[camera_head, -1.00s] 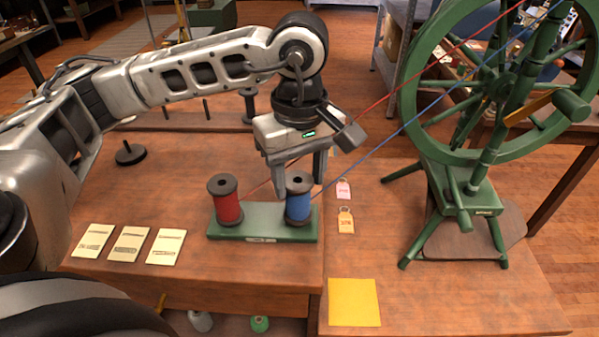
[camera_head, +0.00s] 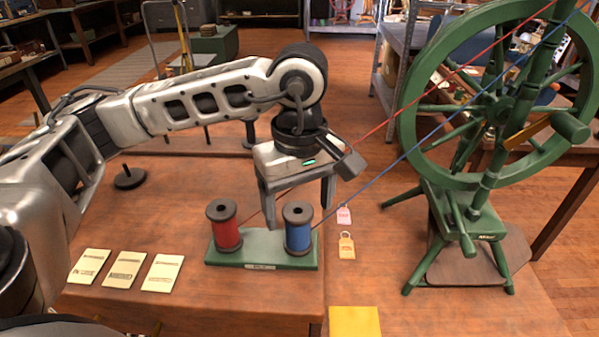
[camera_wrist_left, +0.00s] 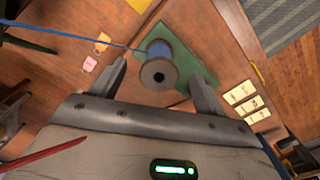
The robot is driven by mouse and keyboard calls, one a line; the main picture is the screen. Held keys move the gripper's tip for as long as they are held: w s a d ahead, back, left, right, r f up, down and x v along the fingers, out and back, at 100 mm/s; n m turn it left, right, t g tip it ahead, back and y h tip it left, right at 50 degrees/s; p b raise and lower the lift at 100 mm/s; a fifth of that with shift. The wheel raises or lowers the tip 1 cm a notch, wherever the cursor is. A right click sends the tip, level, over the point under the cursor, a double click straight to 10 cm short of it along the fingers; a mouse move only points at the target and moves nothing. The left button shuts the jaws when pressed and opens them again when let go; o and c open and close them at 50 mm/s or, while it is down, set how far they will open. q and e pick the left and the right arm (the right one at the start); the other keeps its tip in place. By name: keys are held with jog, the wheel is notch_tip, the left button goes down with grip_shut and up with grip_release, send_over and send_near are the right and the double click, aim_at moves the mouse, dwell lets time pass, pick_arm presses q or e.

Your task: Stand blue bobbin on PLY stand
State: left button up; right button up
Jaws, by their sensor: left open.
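The blue bobbin (camera_head: 298,230) stands upright at the right end of a low green base (camera_head: 263,258), beside a red bobbin (camera_head: 225,230). A blue thread runs from it to the spinning wheel. My left gripper (camera_head: 299,212) is open and empty, pointing down just behind the blue bobbin in the head view. In the left wrist view the blue bobbin (camera_wrist_left: 163,50) shows ahead, between the open fingers (camera_wrist_left: 158,76) in the picture; I cannot tell whether they touch it. No PLY lettering is readable; a dark disc with a short peg (camera_head: 129,178) stands at the table's left. My right gripper is not in view.
A green spinning wheel (camera_head: 464,222) stands at the right. Pink (camera_head: 344,215) and orange (camera_head: 347,246) tags lie right of the base. Several cream cards (camera_head: 126,267) lie at the front left, and a yellow sheet (camera_head: 354,322) at the front. The table between disc and base is clear.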

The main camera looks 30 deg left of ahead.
pick_arm(q)
notch_tip(320, 180, up, 16)
jog(key=p, duration=0.3)
jog(key=shift+f, duration=0.2)
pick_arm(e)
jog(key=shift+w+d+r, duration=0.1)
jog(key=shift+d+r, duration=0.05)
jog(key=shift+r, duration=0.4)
